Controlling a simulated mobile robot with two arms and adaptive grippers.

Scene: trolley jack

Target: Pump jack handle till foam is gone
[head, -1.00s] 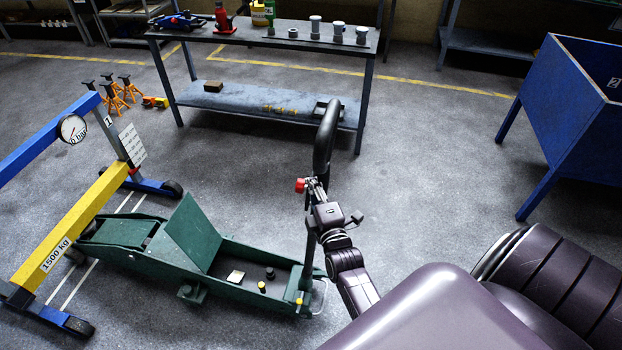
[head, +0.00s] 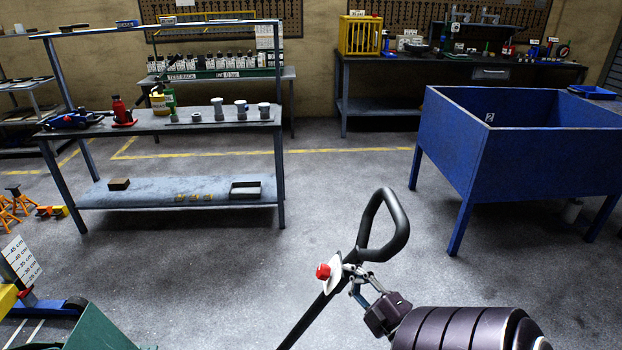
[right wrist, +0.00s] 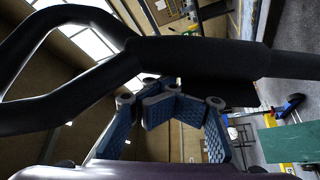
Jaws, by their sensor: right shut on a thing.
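The black jack handle (head: 318,313) rises at a slant from the bottom edge of the head view and ends in a loop grip. My right gripper (head: 350,275) is shut on the handle shaft just below the loop, beside a red knob (head: 323,271). In the right wrist view the dark handle (right wrist: 195,57) crosses in front of the blue-padded fingers (right wrist: 172,108). Only a green plate of the jack (head: 98,332) shows at the lower left; most of its body is out of view. No foam can be made out. My left gripper is not in view.
A workbench (head: 160,125) with bottles and grey cylinders stands behind at the left. A blue bin on legs (head: 450,150) stands at the right. Part of the yellow and blue frame with a cm scale (head: 20,258) is at the left edge. Floor between is clear.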

